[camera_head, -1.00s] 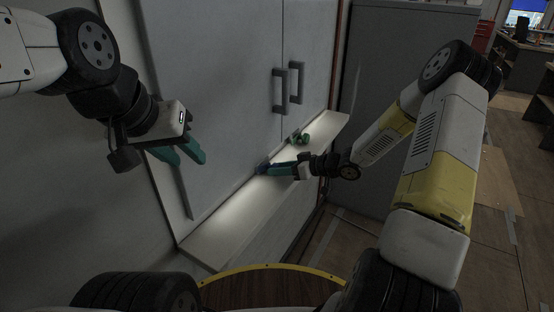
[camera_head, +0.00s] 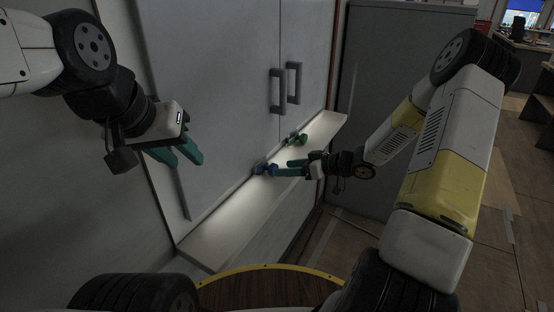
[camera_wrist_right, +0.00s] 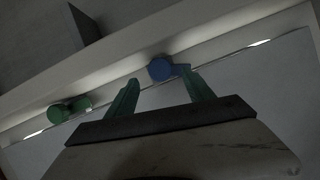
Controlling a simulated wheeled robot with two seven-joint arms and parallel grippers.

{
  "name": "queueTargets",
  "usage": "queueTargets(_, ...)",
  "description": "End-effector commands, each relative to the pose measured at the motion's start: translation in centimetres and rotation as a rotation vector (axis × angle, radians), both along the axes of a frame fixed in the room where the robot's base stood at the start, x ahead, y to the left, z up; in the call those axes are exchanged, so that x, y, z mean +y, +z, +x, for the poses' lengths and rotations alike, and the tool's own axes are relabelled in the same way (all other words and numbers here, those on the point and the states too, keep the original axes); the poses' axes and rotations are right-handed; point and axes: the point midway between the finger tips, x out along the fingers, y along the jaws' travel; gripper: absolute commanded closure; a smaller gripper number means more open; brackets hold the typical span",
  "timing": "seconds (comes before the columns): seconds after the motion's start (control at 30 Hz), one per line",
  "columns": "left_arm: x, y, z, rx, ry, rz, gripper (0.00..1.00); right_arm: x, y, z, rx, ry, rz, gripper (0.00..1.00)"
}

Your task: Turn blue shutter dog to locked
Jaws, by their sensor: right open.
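The blue shutter dog (camera_head: 262,168) sits at the back of the pale ledge (camera_head: 222,232), at the foot of the grey shutter panel. It has a round knob and a short lever. My right gripper (camera_head: 282,168) is open and just right of it, with its fingers pointing at it. In the right wrist view the blue dog (camera_wrist_right: 160,69) lies just beyond the fingertips, its lever toward the right fingertip; whether they touch I cannot tell. My left gripper (camera_head: 188,162) is open and empty in front of the panel, well left of the dog.
A green dog (camera_head: 297,139) sits further along the ledge, also left in the wrist view (camera_wrist_right: 60,113). Two dark handles (camera_head: 278,91) stand out from the panels above. A dark grey cabinet (camera_head: 405,75) stands behind my right arm. The near ledge is clear.

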Motion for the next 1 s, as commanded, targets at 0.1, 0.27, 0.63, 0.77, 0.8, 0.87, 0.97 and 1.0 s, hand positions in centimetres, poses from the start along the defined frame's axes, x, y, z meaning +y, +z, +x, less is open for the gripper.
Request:
queueTargets(0.1,0.0,0.0,0.0,0.000,0.000,0.000,0.64,-1.6,0.7,-0.8,0.000,-0.003,-0.002,0.39)
queueTargets(0.27,0.0,0.0,0.0,0.000,0.000,0.000,0.64,-2.6,1.2,-1.5,0.000,0.000,0.000,0.39)
queueTargets(0.63,0.0,0.0,0.0,0.000,0.000,0.000,0.64,-2.7,1.3,-1.5,-0.001,-0.003,-0.006,0.39)
queueTargets(0.77,0.0,0.0,0.0,0.000,0.000,0.000,0.64,-3.3,2.3,-0.5,-0.012,-0.049,-0.072,0.39)
queueTargets(0.8,0.0,0.0,0.0,0.000,0.000,0.000,0.64,-3.7,2.9,0.0,-0.019,-0.076,-0.111,0.39)
queueTargets(0.87,0.0,0.0,0.0,0.000,0.000,0.000,0.64,-4.5,4.1,0.9,-0.028,-0.131,-0.180,0.39)
queueTargets(0.97,0.0,0.0,0.0,0.000,0.000,0.000,0.64,-6.4,6.9,2.0,-0.041,-0.250,-0.312,0.39)
queueTargets(1.0,0.0,0.0,0.0,0.000,0.000,0.000,0.64,-7.3,8.2,2.2,-0.043,-0.303,-0.362,0.39)
